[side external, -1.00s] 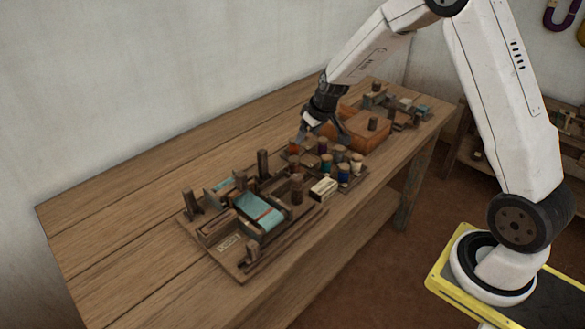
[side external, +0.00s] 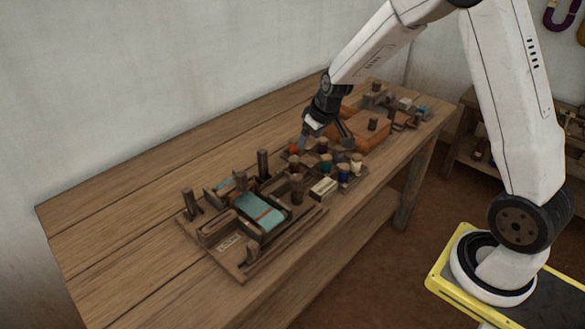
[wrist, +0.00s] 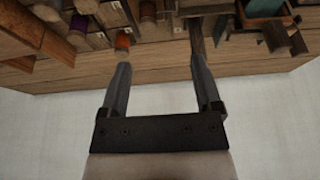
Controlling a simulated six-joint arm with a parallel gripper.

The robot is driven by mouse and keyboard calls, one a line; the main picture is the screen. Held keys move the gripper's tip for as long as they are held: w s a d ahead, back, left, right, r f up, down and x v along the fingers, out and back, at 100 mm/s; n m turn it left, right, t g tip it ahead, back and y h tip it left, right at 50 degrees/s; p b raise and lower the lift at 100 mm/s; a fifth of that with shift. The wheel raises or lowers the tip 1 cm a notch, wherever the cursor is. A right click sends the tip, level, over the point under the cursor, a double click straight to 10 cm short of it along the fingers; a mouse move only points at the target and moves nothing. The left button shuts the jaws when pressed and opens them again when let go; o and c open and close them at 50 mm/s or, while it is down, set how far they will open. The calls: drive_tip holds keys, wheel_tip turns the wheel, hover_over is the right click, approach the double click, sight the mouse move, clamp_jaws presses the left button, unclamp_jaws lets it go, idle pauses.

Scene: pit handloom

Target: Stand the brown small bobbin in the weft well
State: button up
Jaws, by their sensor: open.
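My gripper (side external: 326,143) is open above the bobbin rack, fingers spread and pointing down. In the wrist view, nothing shows held between its fingertips (wrist: 159,62). An orange-topped bobbin (wrist: 123,41) shows just beyond the left fingertip, and a brown upright piece (wrist: 196,38) beyond the right one. A brown bobbin-like piece (side external: 297,188) stands upright between the loom board and the rack; I cannot tell whether it is the small brown bobbin. The loom board (side external: 238,270) lies at the left with a teal cloth (side external: 260,211). I cannot make out which opening is the weft well.
Several coloured bobbins (side external: 343,171) stand close together in the rack. A cream block (side external: 323,188) lies in front. An orange-brown box (side external: 366,132) is just behind the gripper. Brown posts (side external: 263,163) rise from the loom board. The table's left end (side external: 85,245) is clear.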

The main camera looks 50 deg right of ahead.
drive_tip(key=s+a, duration=0.4)
drive_tip(key=s, duration=0.5)
drive_tip(key=s+a+r+g, duration=0.1)
drive_tip(key=s+a, duration=0.4)
drive_tip(key=s, duration=0.5)
drive_tip(key=shift+s+a+r+g, duration=0.2)
drive_tip(key=shift+a+r+g, duration=0.1)
